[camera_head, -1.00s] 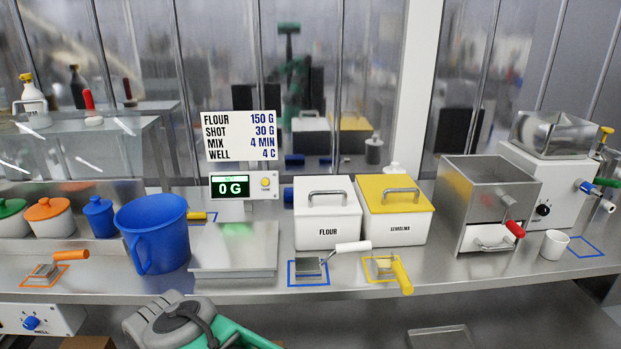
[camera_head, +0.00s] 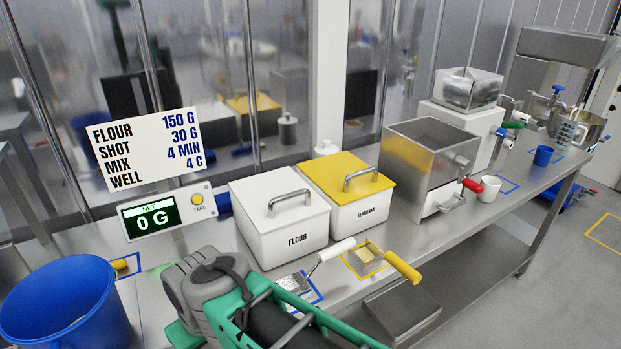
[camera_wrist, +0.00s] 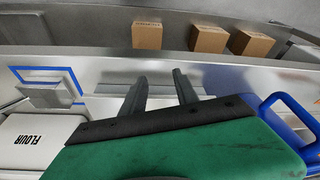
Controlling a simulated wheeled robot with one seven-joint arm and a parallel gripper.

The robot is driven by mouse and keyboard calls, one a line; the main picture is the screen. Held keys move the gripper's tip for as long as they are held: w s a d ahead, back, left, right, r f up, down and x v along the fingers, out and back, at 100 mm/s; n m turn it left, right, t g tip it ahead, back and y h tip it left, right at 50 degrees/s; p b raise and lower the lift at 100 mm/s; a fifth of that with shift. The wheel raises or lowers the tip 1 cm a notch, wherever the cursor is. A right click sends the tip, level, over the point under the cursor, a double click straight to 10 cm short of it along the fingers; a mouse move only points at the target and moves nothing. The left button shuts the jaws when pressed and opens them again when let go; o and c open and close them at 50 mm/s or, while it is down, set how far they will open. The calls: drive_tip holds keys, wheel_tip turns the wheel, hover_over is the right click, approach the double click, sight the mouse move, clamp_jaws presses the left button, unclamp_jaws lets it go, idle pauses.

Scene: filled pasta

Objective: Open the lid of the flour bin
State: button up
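The flour bin (camera_head: 283,236) is a white box labelled FLOUR. Its white lid (camera_head: 252,197) lies closed on top, with a metal bar handle (camera_head: 289,199). In the wrist view the bin (camera_wrist: 30,145) shows at the lower left, its label upside down. My gripper (camera_wrist: 160,92) has two dark fingers that stand apart with nothing between them. It is to one side of the bin, not touching the handle. In the head view my grey and green arm (camera_head: 215,290) is in front of the bin, and the fingertips cannot be made out.
The yellow-lidded semolina bin (camera_head: 330,207) stands right beside the flour bin. A blue jug (camera_head: 65,305) and the scale display (camera_head: 160,216) are to the left. Scoops with white (camera_head: 337,249) and yellow (camera_head: 402,266) handles lie in front. A steel machine (camera_head: 425,170) is further right.

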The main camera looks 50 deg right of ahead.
drive_tip(key=w+d+r+n, duration=0.1)
drive_tip(key=r, duration=0.1)
drive_tip(key=w+d+r+n+p, duration=0.1)
drive_tip(key=w+r, duration=0.1)
drive_tip(key=r, duration=0.1)
drive_tip(key=w+d+r+p, duration=0.1)
drive_tip(key=w+r, duration=0.1)
drive_tip(key=shift+d+r+n, duration=0.15)
drive_tip(key=shift+d+n, duration=0.2)
drive_tip(key=shift+n, duration=0.05)
drive_tip(key=w+d+r+n+p, duration=0.2)
drive_tip(key=w+d+r+n, duration=0.25)
drive_tip(key=d+r, duration=0.35)
drive_tip(key=n+g, duration=0.1)
drive_tip(key=n, duration=0.6)
approach(289, 194)
drive_tip(key=f, duration=0.1)
drive_tip(key=shift+h, duration=0.3)
drive_tip(key=f+b, duration=0.1)
drive_tip(key=f, duration=0.1)
drive_tip(key=w+f+b, duration=0.1)
drive_tip(key=f, duration=0.1)
drive_tip(key=f+b, duration=0.1)
drive_tip(key=f, duration=0.2)
drive_tip(key=shift+w+b, duration=0.25)
drive_tip(key=shift+b, duration=0.15)
drive_tip(key=shift+c, duration=0.5)
clamp_jaws()
